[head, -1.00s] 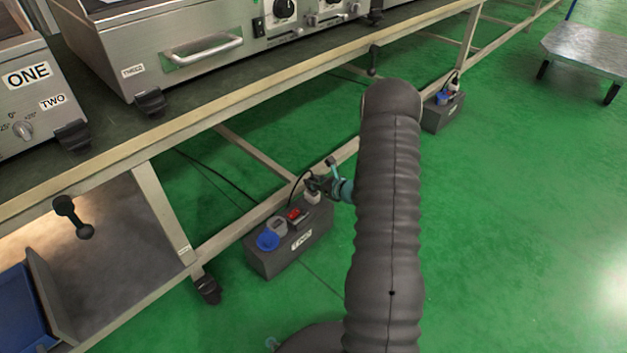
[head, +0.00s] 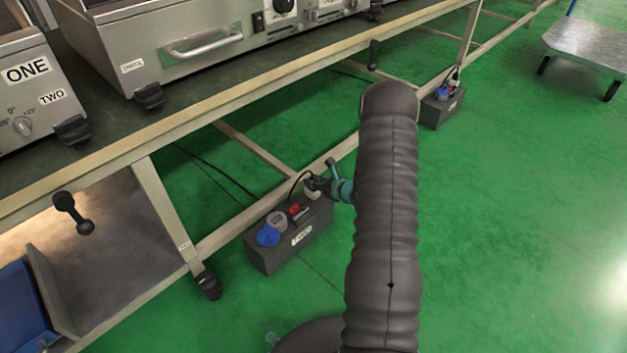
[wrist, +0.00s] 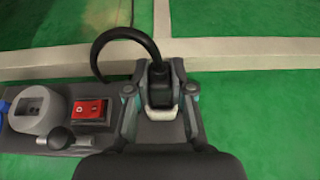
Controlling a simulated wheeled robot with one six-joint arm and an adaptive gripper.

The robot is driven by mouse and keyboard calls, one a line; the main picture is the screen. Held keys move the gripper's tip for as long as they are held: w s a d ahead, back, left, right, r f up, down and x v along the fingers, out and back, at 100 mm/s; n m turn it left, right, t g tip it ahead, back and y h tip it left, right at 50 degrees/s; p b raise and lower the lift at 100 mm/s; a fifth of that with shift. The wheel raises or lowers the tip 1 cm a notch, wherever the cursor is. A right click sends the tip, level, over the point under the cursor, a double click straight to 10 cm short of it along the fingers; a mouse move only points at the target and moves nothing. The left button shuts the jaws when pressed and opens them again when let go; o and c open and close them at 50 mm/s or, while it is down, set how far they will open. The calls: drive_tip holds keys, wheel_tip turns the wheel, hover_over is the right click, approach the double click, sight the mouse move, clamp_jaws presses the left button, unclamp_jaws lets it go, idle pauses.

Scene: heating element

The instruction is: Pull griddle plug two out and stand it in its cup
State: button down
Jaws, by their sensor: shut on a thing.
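My gripper (head: 316,186) is shut on a black plug (wrist: 157,88) at the right end of a dark grey socket box (head: 290,245) on the floor. The wrist view shows the gripper (wrist: 155,92) with one finger on each side of the plug. A black cord loops from the plug's top to the left. A pale piece (wrist: 160,113) shows between the fingers; I cannot tell whether it is part of the plug or of its seat. The box's label is too blurred to read surely. I cannot make out the cup.
The box also carries a red switch (wrist: 90,110), a grey round socket (wrist: 38,108) and a blue cap (head: 268,236). A bench rail (wrist: 235,53) runs close behind it. Another socket box (head: 442,108) stands farther back. Green floor is free to the right.

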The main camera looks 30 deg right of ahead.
drive_tip(key=shift+f, duration=0.3)
drive_tip(key=c, duration=0.9)
unclamp_jaws()
drive_tip(key=shift+c, duration=0.2)
drive_tip(key=v, duration=1.2)
